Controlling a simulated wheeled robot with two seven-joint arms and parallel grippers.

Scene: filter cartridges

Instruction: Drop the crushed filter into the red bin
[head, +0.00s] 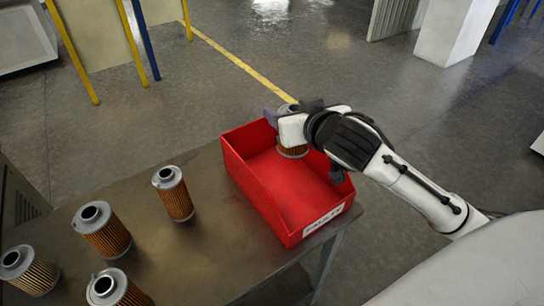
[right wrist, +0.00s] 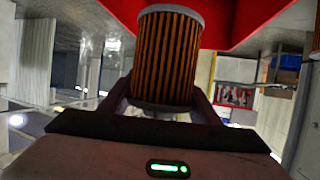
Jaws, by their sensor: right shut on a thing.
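The red bin (head: 273,211) stands on the right end of the table, with a white label on its front wall. Its red wall also shows in the right wrist view (right wrist: 245,22). My right gripper (head: 289,125) is shut on a filter cartridge (head: 292,151), over the far end of the bin. In the right wrist view the held filter (right wrist: 167,58) has brown pleats and grey end caps, and sits between the fingers. I cannot make out crushing on it. The bin floor that shows is empty. My left gripper is not in view.
Several other filters stand on the dark table (head: 175,255) left of the bin: one near the bin (head: 174,194), one further left (head: 103,230), one at the left edge (head: 28,269) and one at the front (head: 118,289). A yellow line marks the floor behind.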

